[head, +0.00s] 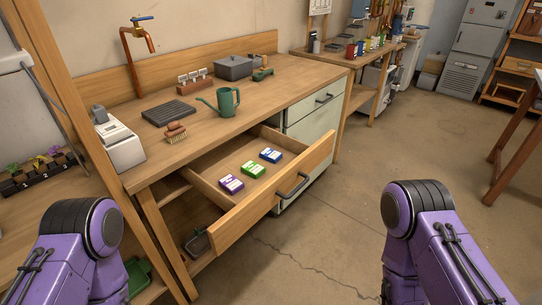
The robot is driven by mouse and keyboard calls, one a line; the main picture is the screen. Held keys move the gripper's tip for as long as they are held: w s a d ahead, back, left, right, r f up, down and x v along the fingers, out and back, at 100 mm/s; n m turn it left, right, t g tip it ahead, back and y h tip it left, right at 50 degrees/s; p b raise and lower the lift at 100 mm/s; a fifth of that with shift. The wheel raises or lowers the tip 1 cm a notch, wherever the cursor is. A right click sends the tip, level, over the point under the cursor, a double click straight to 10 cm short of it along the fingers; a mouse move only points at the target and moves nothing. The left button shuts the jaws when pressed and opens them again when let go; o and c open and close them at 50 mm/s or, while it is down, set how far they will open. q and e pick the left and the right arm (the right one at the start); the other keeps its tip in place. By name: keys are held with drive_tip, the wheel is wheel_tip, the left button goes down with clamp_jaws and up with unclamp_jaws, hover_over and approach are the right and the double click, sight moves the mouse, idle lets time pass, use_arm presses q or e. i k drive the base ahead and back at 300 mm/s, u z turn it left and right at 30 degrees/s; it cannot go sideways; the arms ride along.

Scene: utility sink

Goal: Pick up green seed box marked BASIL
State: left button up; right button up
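A green seed box (252,170) lies flat in an open wooden drawer (230,222). It is the middle one of three small boxes; its lettering is too small to read. A purple box (231,184) lies to its left and nearer. A blue box (271,155) lies to its right and farther back. The boxes sit apart from each other. Purple links of my two arms show at the bottom left and bottom right, away from the drawer. Neither of my grippers is in the picture.
The drawer juts out below the wooden counter (300,72). Its front with a dark handle (293,186) faces the open floor.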

sight(255, 171)
drive_tip(key=z, duration=1.6)
drive_tip(key=i, duration=2.35)
drive_tip(key=u, duration=2.85)
